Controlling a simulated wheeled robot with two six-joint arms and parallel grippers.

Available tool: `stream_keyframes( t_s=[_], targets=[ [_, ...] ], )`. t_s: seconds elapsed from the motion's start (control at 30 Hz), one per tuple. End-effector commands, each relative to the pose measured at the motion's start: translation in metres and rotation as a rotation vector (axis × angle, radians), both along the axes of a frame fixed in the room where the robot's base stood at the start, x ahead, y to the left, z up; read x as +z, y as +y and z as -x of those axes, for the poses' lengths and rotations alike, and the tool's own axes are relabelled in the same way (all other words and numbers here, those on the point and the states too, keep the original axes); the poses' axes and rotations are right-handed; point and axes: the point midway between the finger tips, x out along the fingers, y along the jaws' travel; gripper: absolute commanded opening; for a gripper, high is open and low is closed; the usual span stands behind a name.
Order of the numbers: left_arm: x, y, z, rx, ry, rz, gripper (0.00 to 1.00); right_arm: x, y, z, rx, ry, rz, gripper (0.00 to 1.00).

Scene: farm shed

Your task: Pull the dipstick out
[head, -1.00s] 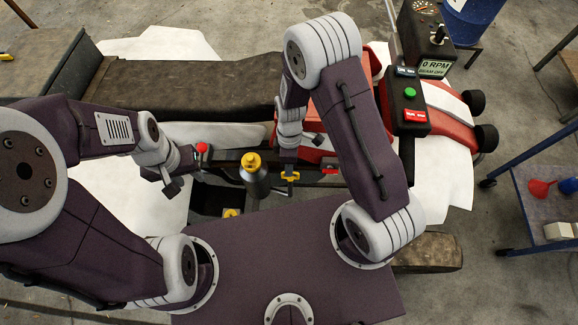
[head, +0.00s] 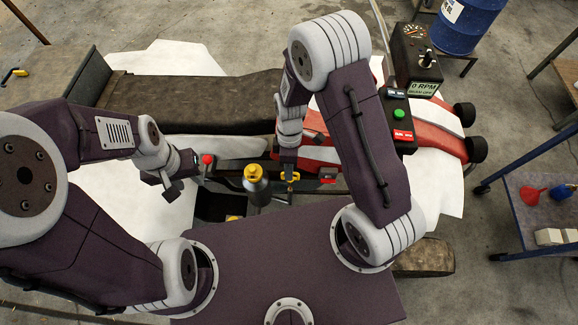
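A small yellow handle, which looks like the dipstick's grip (head: 291,177), shows on the engine's near side, low in the middle of the head view. My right gripper (head: 288,170) hangs down right at this handle. Its fingers are small and dark here, and I cannot tell whether they are closed on it. The dipstick's shaft is hidden. My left gripper (head: 181,176) is well to the left, in front of the red knob (head: 207,159). Its dark fingers look spread apart, with nothing seen between them.
A grey bottle with a yellow cap (head: 255,178) stands just left of the yellow handle. A control box with a green button (head: 399,114) and an RPM box (head: 416,62) are to the right. A blue drum (head: 466,25) and a side table (head: 540,205) stand farther right.

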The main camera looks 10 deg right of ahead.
Motion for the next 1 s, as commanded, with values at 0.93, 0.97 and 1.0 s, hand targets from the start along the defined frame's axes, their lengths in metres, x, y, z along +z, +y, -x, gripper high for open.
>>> stream_keyframes(
  t_s=[0.93, 0.97, 1.0],
  targets=[
    [0.004, 0.0, 0.0, 0.0, 0.0, 0.0, 0.36, 0.089, -0.005, -0.017, -0.001, 0.0, 0.0, 0.31],
    [0.004, 0.0, 0.0, 0.0, 0.0, 0.0, 0.36, 0.089, -0.005, -0.017, 0.0, 0.0, 0.0, 0.31],
    [0.004, 0.0, 0.0, 0.0, 0.0, 0.0, 0.36, 0.089, -0.005, -0.017, 0.0, 0.0, 0.0, 0.31]
  ],
)
